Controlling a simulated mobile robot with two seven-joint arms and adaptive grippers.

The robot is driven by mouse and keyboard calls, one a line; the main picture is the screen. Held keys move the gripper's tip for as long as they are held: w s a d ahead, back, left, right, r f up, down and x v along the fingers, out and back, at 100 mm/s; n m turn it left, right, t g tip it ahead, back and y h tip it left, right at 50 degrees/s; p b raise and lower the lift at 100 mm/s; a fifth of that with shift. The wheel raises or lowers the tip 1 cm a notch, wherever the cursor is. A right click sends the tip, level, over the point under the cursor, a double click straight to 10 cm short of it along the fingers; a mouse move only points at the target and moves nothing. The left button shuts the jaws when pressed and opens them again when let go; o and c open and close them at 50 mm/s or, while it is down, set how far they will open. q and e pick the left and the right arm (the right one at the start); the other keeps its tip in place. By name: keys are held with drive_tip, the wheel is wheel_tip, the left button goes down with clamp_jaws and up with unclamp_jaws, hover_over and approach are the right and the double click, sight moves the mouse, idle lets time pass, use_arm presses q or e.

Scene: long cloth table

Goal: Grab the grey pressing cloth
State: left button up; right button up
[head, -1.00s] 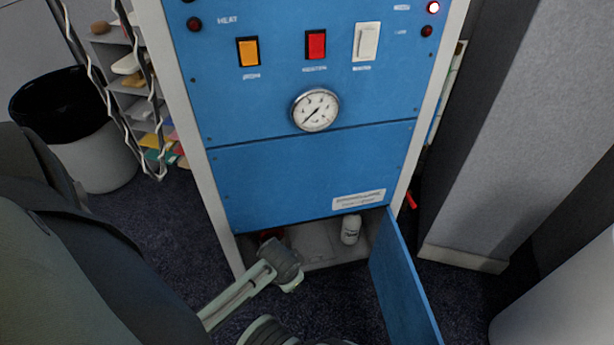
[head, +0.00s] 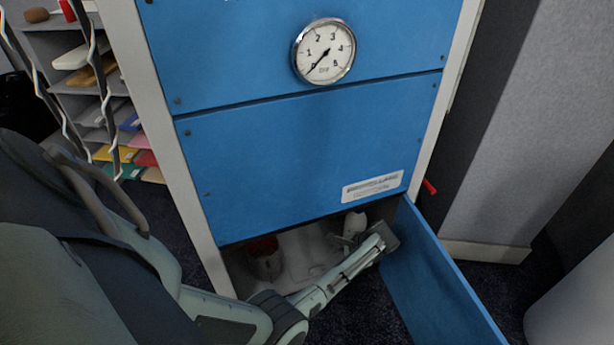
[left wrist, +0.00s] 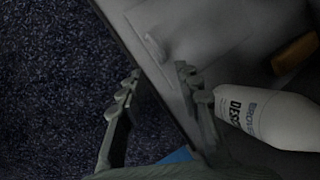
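No grey pressing cloth can be made out for certain in either view. My left gripper (head: 368,243) is at the mouth of the open lower compartment (head: 300,262) of a blue cabinet, near the hinged door. In the left wrist view its two fingers (left wrist: 158,90) are apart with nothing between them, above the compartment's front edge. A white bottle (head: 354,225) stands inside, just behind the gripper; in the left wrist view it (left wrist: 275,118) is close beside the right finger. My right gripper is not in view.
The blue door (head: 440,285) stands open at the right. A jar with a reddish top (head: 265,258) is inside the compartment at left. A shelf rack (head: 90,75) with coloured flat items stands at the left. The blue panel (head: 300,160) is above the opening.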

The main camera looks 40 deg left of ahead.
sight(325, 272)
use_arm(q)
drive_tip(key=b+x, duration=0.1)
drive_tip(key=x, duration=0.1)
drive_tip(key=b+x, duration=0.2)
drive_tip(key=x, duration=0.1)
drive_tip(key=shift+w+a+f, duration=0.15)
drive_tip(key=shift+a+f, duration=0.05)
drive_tip(key=shift+a, duration=0.15)
clamp_jaws()
